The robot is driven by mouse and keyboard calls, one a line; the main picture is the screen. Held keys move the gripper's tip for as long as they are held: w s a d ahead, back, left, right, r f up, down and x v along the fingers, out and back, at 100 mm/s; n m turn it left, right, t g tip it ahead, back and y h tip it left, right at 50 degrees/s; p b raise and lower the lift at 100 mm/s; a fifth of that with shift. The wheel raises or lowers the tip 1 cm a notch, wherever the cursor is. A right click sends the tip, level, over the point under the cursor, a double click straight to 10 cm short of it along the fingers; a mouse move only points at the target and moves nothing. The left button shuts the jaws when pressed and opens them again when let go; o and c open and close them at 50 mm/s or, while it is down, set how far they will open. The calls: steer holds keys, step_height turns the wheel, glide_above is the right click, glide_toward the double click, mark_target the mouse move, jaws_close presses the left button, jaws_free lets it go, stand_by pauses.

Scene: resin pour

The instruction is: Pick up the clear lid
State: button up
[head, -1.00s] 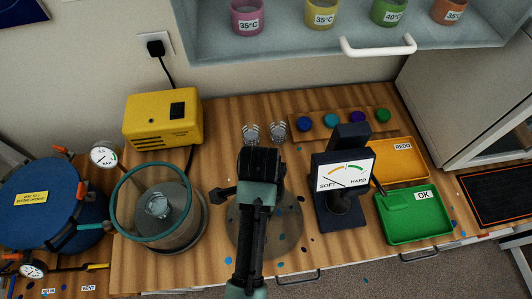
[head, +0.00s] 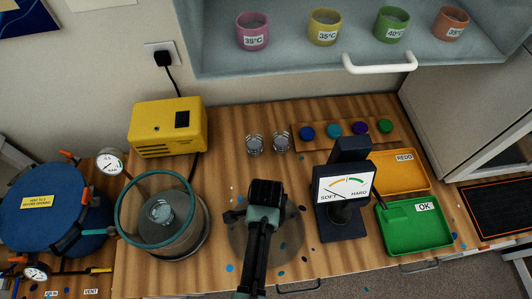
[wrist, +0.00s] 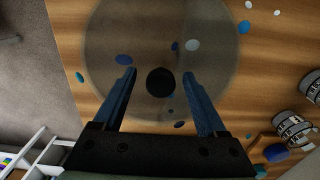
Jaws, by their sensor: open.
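The clear lid (wrist: 205,35) is a round see-through disc lying flat on the wooden bench, with a dark round knob (wrist: 160,82) at its middle. In the head view the lid (head: 291,238) shows to the right of my arm, which hides its middle. My gripper (wrist: 160,74) is open, its two blue-grey fingers pointing over the lid, one on each side of the knob. The knob stands between the fingers with a gap on both sides. In the head view my gripper (head: 264,192) is over the lid; the fingertips are hidden. I cannot tell its height exactly.
A glass chamber with a teal rim (head: 120,222) stands left, a cup inside. The hardness gauge (head: 344,189) stands close right. Behind are two small clear cups (head: 254,145), a yellow pump (head: 168,127) and a colour rack (head: 346,131). Green (head: 416,240) and orange trays lie further right.

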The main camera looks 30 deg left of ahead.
jaws_close()
steer(key=shift+w+r, duration=0.1)
stand_by(1.2)
